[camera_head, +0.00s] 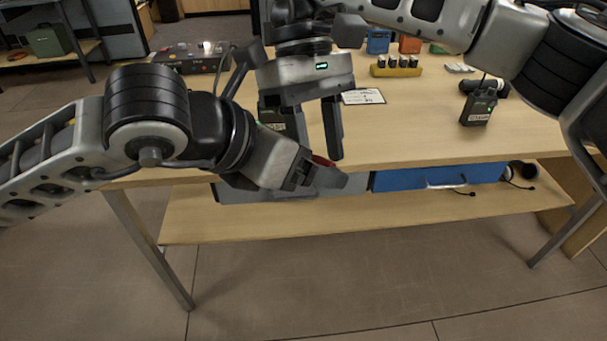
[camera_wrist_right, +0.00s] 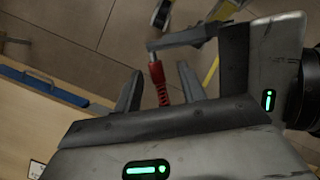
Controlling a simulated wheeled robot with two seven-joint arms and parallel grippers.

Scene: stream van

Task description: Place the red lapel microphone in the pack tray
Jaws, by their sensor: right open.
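The red lapel microphone (camera_wrist_right: 161,84) is a red piece with a coiled part. In the head view only a bit of red (camera_head: 322,160) shows behind my right gripper's finger. My left gripper (camera_head: 326,179) is in front of the table edge, its fingertips at one end of the microphone in the right wrist view. It appears shut on it and holds it off the table. My right gripper (camera_head: 319,151) points down and is open. In the right wrist view its fingers stand on both sides of the red piece, apart from it. I cannot pick out the pack tray.
The wooden table (camera_head: 400,137) carries a black transmitter pack (camera_head: 478,106), a yellow holder (camera_head: 397,71), a white card (camera_head: 362,96) and a black control box (camera_head: 195,57). A blue drawer (camera_head: 400,181) hangs under the front edge. The front middle of the tabletop is clear.

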